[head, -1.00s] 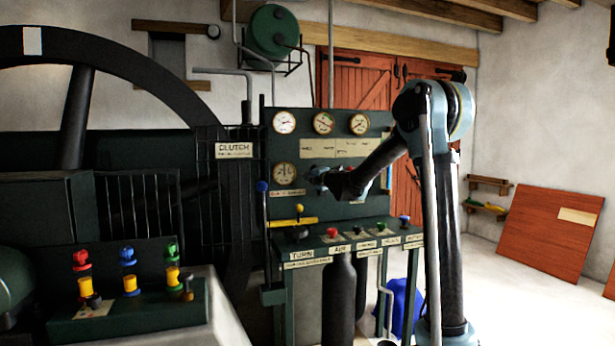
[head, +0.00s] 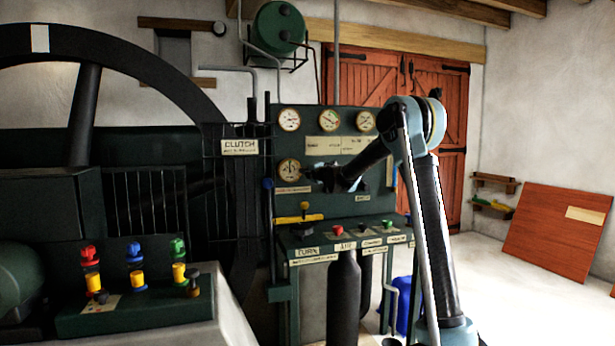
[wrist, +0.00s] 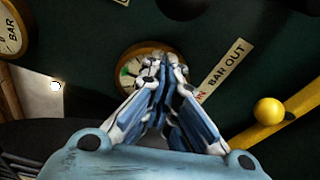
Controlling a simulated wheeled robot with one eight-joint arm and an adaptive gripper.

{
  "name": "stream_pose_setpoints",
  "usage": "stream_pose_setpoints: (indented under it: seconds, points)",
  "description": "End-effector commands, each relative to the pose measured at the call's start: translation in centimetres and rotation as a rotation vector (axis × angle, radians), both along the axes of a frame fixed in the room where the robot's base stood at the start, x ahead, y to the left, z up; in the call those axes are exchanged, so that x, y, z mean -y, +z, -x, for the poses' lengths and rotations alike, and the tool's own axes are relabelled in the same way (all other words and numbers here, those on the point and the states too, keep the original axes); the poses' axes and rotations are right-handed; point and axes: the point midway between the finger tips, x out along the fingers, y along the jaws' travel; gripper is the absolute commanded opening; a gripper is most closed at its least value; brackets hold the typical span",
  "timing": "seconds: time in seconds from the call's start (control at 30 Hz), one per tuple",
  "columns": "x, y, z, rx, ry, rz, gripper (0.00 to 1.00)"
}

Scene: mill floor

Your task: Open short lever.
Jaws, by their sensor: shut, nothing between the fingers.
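My gripper (wrist: 160,92) is shut and empty, its fingertips in front of a small round brass-rimmed gauge (wrist: 128,55) that they partly cover. In the head view my gripper (head: 310,174) is just right of the lower left gauge (head: 289,168). A yellow lever with a ball knob (head: 305,206) lies below it on the panel; its ball (wrist: 269,111) shows at right in the wrist view, apart from the fingers. I cannot tell which is the short lever.
A label reading BAR OUT (wrist: 226,66) is beside the gauge. Several coloured knobs (head: 362,228) line the panel's shelf. A bench with coloured valves (head: 134,281) is at front left. A large dark wheel (head: 188,80) is behind. Floor at right is clear.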

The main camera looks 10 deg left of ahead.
Motion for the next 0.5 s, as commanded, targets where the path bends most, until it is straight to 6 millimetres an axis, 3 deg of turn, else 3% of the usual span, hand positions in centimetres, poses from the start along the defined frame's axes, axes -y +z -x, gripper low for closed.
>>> stream_pose_setpoints:
  seconds: [0.03,0.2,0.5]
  points:
    - [1.1,0.2,-0.2,-0.001,-0.004,-0.001,0.00]
    - [2.5,0.5,-0.5,0.000,-0.003,-0.001,0.00]
    - [3.1,0.6,-0.7,0.000,-0.001,0.000,0.00]
